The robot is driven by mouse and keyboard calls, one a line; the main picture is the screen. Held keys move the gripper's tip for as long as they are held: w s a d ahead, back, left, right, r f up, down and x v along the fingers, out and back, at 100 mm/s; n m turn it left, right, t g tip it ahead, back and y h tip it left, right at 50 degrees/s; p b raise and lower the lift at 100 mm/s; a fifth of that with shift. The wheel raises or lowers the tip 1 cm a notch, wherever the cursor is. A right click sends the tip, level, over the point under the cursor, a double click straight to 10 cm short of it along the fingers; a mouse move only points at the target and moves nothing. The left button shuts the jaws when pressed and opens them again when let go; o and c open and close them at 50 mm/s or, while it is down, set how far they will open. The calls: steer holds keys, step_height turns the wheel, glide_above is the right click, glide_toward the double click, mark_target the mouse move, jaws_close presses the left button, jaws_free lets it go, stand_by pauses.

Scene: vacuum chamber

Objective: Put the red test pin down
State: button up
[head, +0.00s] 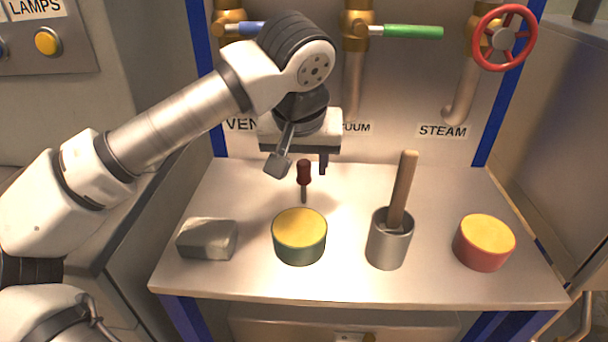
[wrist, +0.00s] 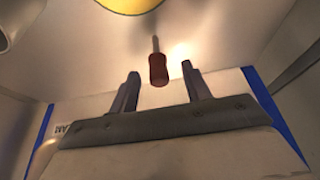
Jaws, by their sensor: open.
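The red test pin (head: 304,172) has a dark red handle above a thin grey shaft. In the head view it looks upright, shaft down, over the bench just behind the green tin. I cannot tell whether its tip touches the bench. My gripper (head: 301,164) is open above and around the handle's level. In the wrist view the pin (wrist: 158,70) shows beyond and between the two spread fingertips (wrist: 160,76), with a gap on each side.
On the metal bench (head: 330,287) stand a grey block (head: 207,240), a green tin with yellow top (head: 300,246), a metal cup (head: 388,250) holding a wooden rod (head: 403,188), and a red tin (head: 482,253). Valves, including a red handwheel (head: 504,38), are on the back panel.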

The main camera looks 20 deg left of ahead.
mark_target(304, 178)
steer(key=x, duration=0.5)
steer(key=shift+d+f, duration=0.1)
steer(key=shift+f, duration=0.05)
jaws_close()
